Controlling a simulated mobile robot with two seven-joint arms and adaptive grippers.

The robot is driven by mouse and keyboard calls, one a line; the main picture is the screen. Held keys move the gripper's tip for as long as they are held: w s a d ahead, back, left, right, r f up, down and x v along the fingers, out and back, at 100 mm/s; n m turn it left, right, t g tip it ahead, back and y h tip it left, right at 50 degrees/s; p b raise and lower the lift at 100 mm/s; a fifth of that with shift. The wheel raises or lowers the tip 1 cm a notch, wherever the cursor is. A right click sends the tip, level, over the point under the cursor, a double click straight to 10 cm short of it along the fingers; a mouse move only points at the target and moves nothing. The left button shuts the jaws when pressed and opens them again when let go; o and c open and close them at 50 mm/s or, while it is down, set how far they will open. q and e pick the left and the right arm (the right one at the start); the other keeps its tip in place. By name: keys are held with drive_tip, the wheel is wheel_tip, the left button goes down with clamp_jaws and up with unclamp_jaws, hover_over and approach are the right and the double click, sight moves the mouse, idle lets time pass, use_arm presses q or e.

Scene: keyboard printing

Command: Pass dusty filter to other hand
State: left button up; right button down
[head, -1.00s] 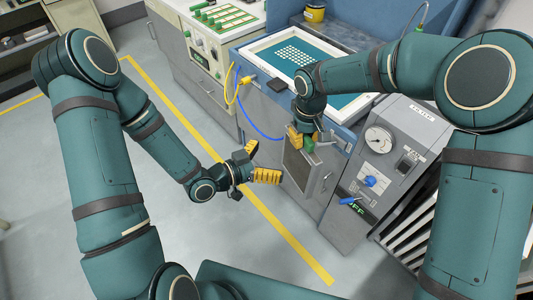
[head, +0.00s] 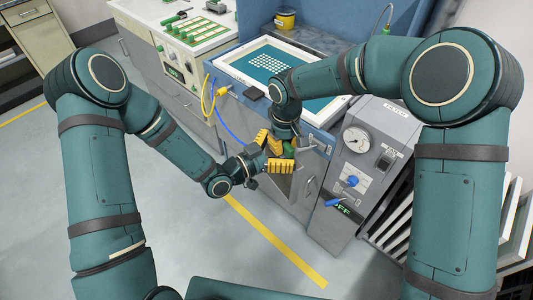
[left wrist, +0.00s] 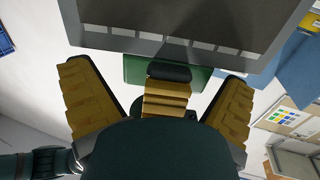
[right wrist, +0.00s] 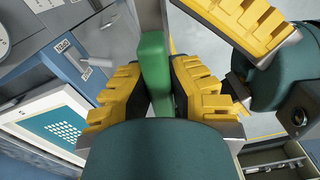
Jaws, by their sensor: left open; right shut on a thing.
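The filter shows in the left wrist view as a flat grey panel (left wrist: 190,38) with a row of pale slots along its edge and a green handle (left wrist: 137,70). My right gripper (right wrist: 155,72) is shut on the green handle (right wrist: 154,62); the panel is mostly hidden in the head view. My left gripper (head: 271,152) is open, its yellow fingers close to the right gripper. In the left wrist view, the handle lies between the left fingertips (left wrist: 160,72), with gaps on both sides. A left finger also shows at upper right in the right wrist view (right wrist: 240,22).
Behind the grippers stands a blue-and-grey machine with a white-framed screen (head: 268,63). A gauge panel (head: 362,160) is on its right. Yellow and blue cables hang at its left. The floor (head: 190,245) in front is clear, with a yellow line (head: 275,240).

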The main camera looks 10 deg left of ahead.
use_arm(q)
drive_tip(key=shift+x, duration=0.9)
drive_tip(key=shift+s+d, duration=0.1)
drive_tip(key=c, duration=1)
drive_tip(key=shift+c, duration=0.3)
use_arm(e)
drive_tip(key=c, duration=1)
unclamp_jaws()
drive_tip(key=shift+a, duration=0.1)
drive_tip(key=shift+r, duration=0.15)
